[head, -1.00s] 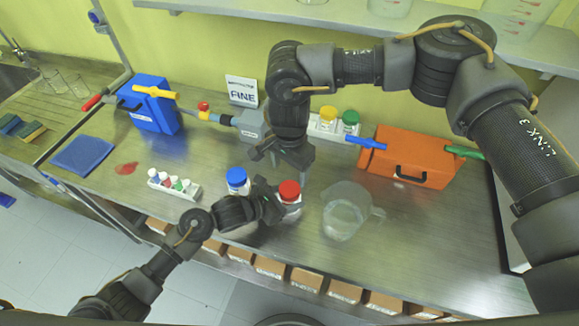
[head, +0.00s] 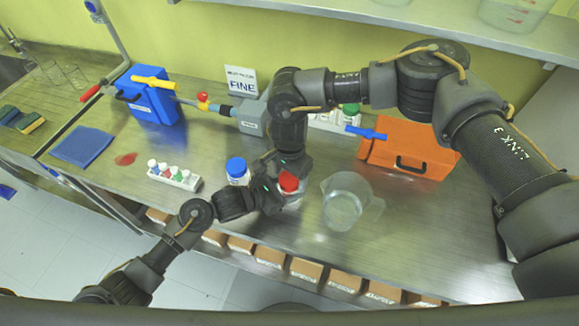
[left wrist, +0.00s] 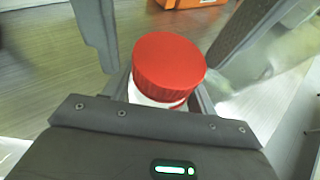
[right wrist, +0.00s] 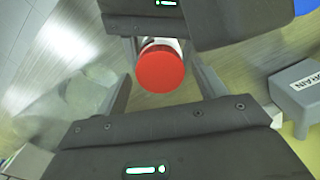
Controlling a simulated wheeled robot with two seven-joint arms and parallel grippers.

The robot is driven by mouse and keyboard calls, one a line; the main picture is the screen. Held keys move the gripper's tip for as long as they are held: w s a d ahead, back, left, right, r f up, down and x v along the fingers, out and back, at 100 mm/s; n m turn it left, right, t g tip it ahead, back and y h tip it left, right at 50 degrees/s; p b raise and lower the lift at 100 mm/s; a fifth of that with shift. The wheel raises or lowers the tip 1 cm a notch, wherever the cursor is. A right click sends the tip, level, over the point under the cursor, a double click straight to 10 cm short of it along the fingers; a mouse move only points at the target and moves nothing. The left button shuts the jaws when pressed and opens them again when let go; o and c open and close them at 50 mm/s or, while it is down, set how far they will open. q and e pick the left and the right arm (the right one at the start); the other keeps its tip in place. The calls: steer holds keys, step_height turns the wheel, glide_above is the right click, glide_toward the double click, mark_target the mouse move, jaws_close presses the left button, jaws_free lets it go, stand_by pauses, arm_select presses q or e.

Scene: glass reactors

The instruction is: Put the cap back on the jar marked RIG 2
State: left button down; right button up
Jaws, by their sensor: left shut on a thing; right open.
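A jar with a red cap (head: 288,182) stands on the steel bench; I cannot read any RIG 2 marking. My left gripper (head: 277,197) is shut around the jar's body below the cap. In the left wrist view the red cap (left wrist: 169,65) sits on top of the white jar neck (left wrist: 150,100), without a visible gap. My right gripper (right wrist: 160,75) is open above the jar. Its fingers flank the red cap (right wrist: 160,68) with space on both sides. A blue-capped jar (head: 237,170) stands just left.
A clear pitcher (head: 346,205) stands close on the right. A white rack of small vials (head: 175,177) is left. Behind are a grey DRAIN block (head: 252,118), a blue box (head: 152,103), an orange box (head: 410,153) and a green-lidded jar (head: 350,109).

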steer(key=shift+f, duration=0.3)
steer(key=shift+c, duration=0.4)
steer(key=c, duration=0.9)
steer(key=m, duration=1.6)
